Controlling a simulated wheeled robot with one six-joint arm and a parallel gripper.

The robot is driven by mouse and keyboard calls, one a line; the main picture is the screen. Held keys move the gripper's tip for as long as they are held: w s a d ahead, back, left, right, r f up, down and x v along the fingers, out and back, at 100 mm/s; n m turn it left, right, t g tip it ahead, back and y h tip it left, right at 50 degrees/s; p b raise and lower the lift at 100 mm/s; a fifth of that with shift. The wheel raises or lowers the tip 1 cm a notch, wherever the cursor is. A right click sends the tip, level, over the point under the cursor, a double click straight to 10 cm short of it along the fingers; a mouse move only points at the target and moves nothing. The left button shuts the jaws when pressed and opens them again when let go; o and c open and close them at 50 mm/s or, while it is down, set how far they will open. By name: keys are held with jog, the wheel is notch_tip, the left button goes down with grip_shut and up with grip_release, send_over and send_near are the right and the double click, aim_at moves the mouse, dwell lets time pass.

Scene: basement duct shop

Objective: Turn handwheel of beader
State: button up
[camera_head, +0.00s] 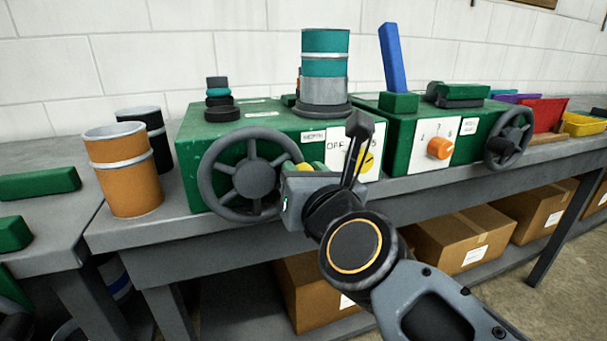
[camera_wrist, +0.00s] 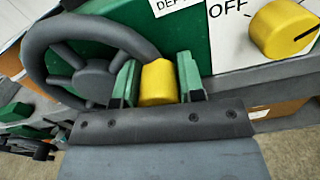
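A grey handwheel (camera_head: 250,178) is on the front of the left green machine (camera_head: 270,122), beside a label that seems to read DEPTH. It also shows in the wrist view (camera_wrist: 92,84). Its yellow handle (camera_wrist: 158,84) is at the rim's right side. My gripper (camera_wrist: 159,80) has a green-padded finger on each side of the handle, with no clear gap, so it looks shut on it. In the head view my gripper (camera_head: 300,180) is at the wheel's right edge and hides part of it. A yellow knob (camera_head: 365,161) sits by OFF on a white panel.
A second green machine (camera_head: 402,145) with an orange knob (camera_head: 439,148) and another handwheel (camera_head: 508,138) stands to the right. Orange (camera_head: 124,170) and black (camera_head: 150,135) cylinders stand left of the wheel. A teal-and-grey cylinder (camera_head: 325,60) tops the left machine. Cardboard boxes (camera_head: 460,235) are below.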

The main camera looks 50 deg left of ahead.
jog(key=shift+o, duration=0.7)
jog(key=shift+w, duration=0.1)
jog(key=p+v, duration=0.3)
jog(key=v, duration=1.1)
jog(key=shift+r+p, duration=0.1)
jog(key=shift+p, duration=0.2)
